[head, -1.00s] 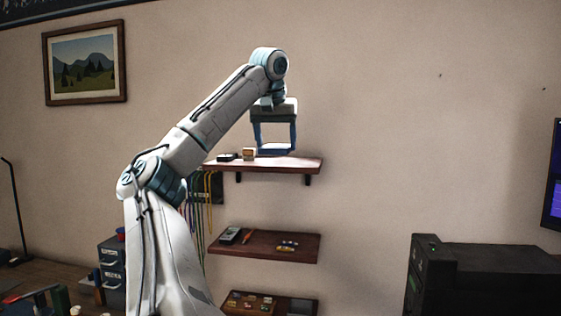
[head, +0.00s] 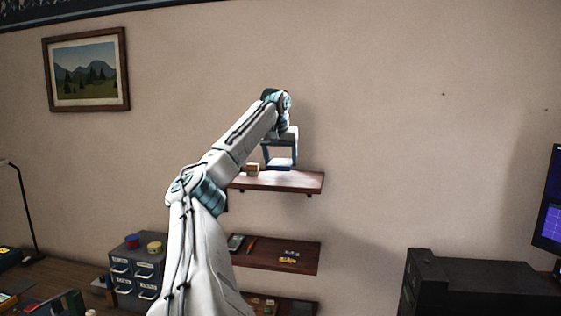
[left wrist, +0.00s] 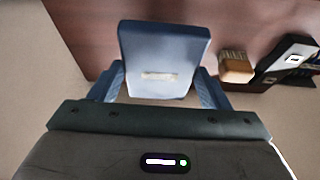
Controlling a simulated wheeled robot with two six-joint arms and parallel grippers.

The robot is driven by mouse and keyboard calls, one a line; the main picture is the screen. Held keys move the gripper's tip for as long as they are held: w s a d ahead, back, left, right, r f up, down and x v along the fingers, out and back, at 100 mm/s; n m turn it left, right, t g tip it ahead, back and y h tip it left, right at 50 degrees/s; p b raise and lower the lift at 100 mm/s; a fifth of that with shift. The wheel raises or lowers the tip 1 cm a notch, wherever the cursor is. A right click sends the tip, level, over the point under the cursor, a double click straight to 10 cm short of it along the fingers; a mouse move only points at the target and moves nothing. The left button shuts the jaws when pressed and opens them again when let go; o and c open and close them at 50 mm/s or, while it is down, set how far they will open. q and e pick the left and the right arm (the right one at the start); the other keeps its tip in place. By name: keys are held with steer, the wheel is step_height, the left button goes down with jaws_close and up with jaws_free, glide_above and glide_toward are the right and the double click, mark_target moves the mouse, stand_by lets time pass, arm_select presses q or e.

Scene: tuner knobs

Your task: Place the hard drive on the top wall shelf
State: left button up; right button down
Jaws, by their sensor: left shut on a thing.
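The hard drive (head: 280,163) is a flat blue slab with a pale label; it also shows in the left wrist view (left wrist: 165,60). My left gripper (head: 280,154) is shut on it, with blue fingers (left wrist: 160,86) on both sides of the slab. The top wall shelf (head: 285,182) is a reddish-brown board, seen behind the drive in the left wrist view (left wrist: 85,30). The drive is over or at the shelf; I cannot tell whether it touches the board. My right gripper is not in view.
The shelf is clear right of the drive. A middle shelf (head: 262,255) with small items hangs below. A monitor (head: 551,215) is far right.

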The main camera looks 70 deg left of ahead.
mark_target(280, 163)
arm_select(q)
steer(key=shift+w+a, duration=0.1)
steer(key=shift+a, duration=0.05)
steer(key=shift+w+a+r+p, duration=0.1)
steer(key=shift+a+p, duration=0.15)
steer(key=shift+p, duration=0.35)
step_height(280, 163, down, 3)
steer(key=b, duration=0.3)
steer(key=shift+d, duration=0.1)
steer(key=shift+f+b, duration=0.35)
steer(key=shift+f, duration=0.15)
steer(key=shift+r, duration=0.1)
steer(key=o, duration=0.6)
steer(key=shift+f, duration=0.2)
steer(key=o, duration=0.5)
